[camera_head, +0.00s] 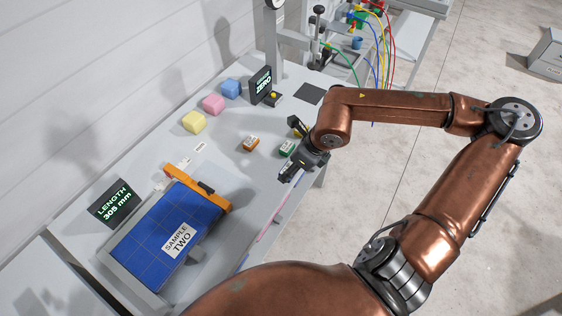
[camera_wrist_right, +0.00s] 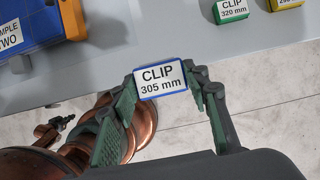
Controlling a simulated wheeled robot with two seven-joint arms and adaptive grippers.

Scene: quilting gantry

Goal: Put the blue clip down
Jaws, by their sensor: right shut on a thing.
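The blue clip (camera_wrist_right: 160,80), with a white label reading "CLIP 305 mm", is held between the fingertips of my right gripper (camera_wrist_right: 162,82) in the right wrist view. That gripper is shut on it, and bare floor shows beneath, beyond the table's edge. My left gripper is not in view.
The green clip (camera_head: 287,148), labelled 320 mm, and an orange clip (camera_head: 251,143) lie on the table (camera_head: 235,240). A blue sample (camera_head: 165,215) with an orange bar (camera_head: 190,187) lies left. A display (camera_head: 113,200) reads "LENGTH 305 mm". Yellow, pink and blue blocks (camera_head: 213,103) sit behind.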

